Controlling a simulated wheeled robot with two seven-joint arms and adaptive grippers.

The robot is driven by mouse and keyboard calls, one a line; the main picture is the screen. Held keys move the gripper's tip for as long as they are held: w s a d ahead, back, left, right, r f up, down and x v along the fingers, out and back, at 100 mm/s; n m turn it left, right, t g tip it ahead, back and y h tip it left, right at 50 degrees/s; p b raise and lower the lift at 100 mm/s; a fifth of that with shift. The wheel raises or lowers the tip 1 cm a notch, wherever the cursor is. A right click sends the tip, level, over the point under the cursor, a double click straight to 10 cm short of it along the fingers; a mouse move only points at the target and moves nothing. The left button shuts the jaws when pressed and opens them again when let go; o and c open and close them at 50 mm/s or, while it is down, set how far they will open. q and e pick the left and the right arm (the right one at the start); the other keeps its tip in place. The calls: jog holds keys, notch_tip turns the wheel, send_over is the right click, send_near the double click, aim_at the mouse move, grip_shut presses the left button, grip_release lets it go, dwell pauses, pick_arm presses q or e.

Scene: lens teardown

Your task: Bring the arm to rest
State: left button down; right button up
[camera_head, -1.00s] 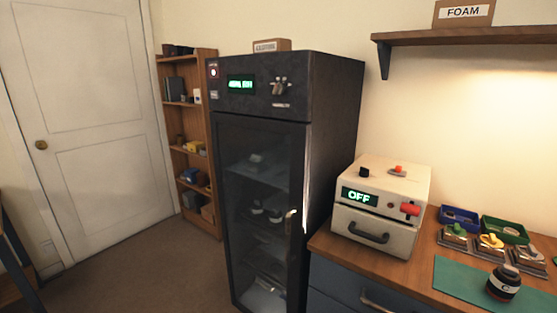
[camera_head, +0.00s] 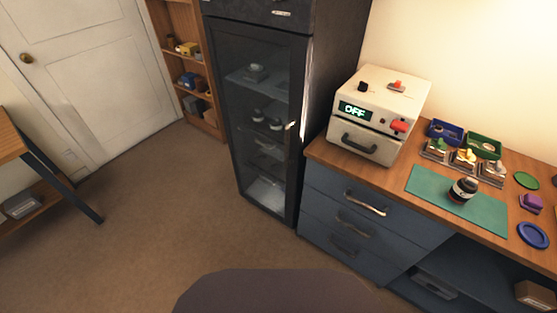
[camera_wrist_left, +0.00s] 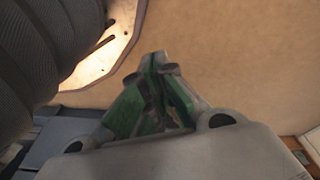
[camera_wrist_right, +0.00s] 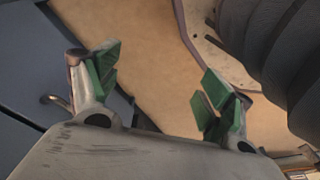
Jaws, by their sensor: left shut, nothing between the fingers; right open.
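My left gripper (camera_wrist_left: 158,75) shows in the left wrist view with its green-padded fingers closed together and nothing between them. My right gripper (camera_wrist_right: 158,78) shows in the right wrist view with its green pads spread wide apart and empty. Both hang over the brown floor, close to grey parts of my own body. Neither gripper shows in the head view, so their place relative to the workbench is hard to tell.
A dark glass-door cabinet (camera_head: 262,110) stands by the wooden workbench (camera_head: 335,151). On the bench are a white box reading OFF (camera_head: 383,105), a green mat (camera_head: 425,185) and a black lens (camera_head: 462,190). Blue drawers (camera_head: 330,190) are below.

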pick_arm(q)
jog(key=s+a+r+p, duration=0.1)
jog(key=s+a+p, duration=0.1)
jog(key=s+p, duration=0.5)
jog(key=s+a+r+g+p, duration=0.1)
jog(key=s+a+p, duration=0.2)
jog(key=s+p, duration=0.5)
jog(key=shift+s+a+y, duration=0.3)
jog(key=shift+s+a, duration=0.05)
jog(key=shift+s, duration=0.7)
pick_arm(e)
jog(key=s+d+r, duration=0.1)
jog(key=s+d, duration=0.1)
jog(key=s, duration=0.6)
jog(key=s+d+r+g, duration=0.1)
jog(key=s+d, duration=0.2)
jog(key=s, duration=0.6)
jog(key=shift+d+h, duration=0.3)
jog(key=shift+d, duration=0.05)
pick_arm(q)
jog(key=shift+w+r, duration=0.1)
pick_arm(e)
jog(key=shift+s+r, duration=0.1)
